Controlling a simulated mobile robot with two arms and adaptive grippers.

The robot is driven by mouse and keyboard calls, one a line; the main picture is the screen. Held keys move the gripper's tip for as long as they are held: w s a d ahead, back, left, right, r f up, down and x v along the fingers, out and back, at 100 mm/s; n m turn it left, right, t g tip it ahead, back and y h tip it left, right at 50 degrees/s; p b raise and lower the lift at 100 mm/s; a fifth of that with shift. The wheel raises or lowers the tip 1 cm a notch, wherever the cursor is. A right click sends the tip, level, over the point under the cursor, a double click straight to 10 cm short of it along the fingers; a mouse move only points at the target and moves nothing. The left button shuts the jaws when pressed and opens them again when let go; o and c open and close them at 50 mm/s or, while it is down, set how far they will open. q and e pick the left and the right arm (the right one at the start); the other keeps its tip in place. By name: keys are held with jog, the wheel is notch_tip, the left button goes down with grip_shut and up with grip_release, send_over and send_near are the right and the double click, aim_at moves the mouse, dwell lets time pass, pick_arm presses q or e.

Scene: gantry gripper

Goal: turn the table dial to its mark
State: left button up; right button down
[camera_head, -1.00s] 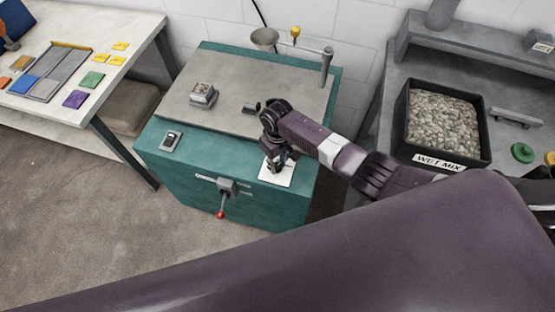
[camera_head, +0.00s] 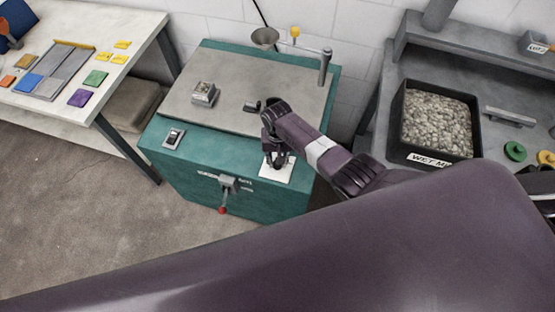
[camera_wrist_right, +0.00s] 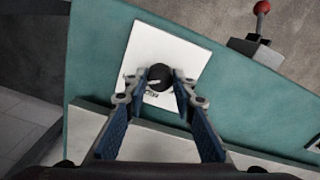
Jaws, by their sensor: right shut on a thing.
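The table dial is a dark round knob (camera_wrist_right: 160,78) on a white square plate (camera_wrist_right: 160,50), set in the green top of the machine; the plate also shows in the head view (camera_head: 279,171). My right gripper (camera_wrist_right: 162,82) points down at the dial from above, its two fingers on either side of the knob and shut on it. Dark marks show on the plate beside the knob, partly hidden by the fingers and too small to read. In the head view my right gripper (camera_head: 275,160) hides the knob. My left gripper is not in view.
A red-tipped lever (camera_head: 223,208) sits on the machine's front, left of the dial. A switch (camera_head: 173,138) is at the top's left corner. A grey plate (camera_head: 245,95) with a small metal block (camera_head: 204,93) lies behind. A bin of wet mix (camera_head: 437,122) stands right.

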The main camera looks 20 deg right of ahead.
jog(key=shift+w+r, duration=0.1)
jog(key=shift+w, duration=0.05)
jog(key=c, duration=1.8)
grip_release()
jog(key=shift+o, duration=1)
notch_tip(320, 180, up, 12)
